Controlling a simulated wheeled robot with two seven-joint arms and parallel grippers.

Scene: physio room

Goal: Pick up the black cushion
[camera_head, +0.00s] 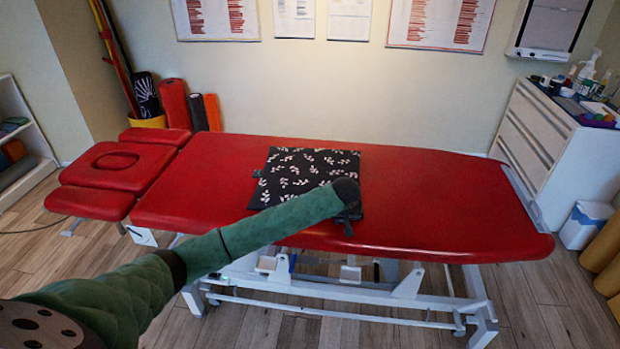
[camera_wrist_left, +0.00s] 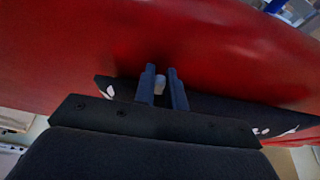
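The black cushion (camera_head: 285,180) has a white leaf pattern and lies flat on the middle of the red treatment table (camera_head: 440,195). A small dark tab sticks out at its left edge. My left gripper (camera_head: 348,222) is at the cushion's right front edge, and my arm hides part of that side. In the left wrist view the fingers (camera_wrist_left: 162,86) stand a little apart at the edge of the cushion (camera_wrist_left: 232,107). A small pale grey piece shows between them; I cannot tell whether they clamp it. My right gripper is in neither view.
Rolled mats (camera_head: 173,103) stand against the wall behind the table's left end. A white drawer cabinet (camera_head: 540,135) with bottles on top stands at the right. The red table surface to the right of the cushion is clear.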

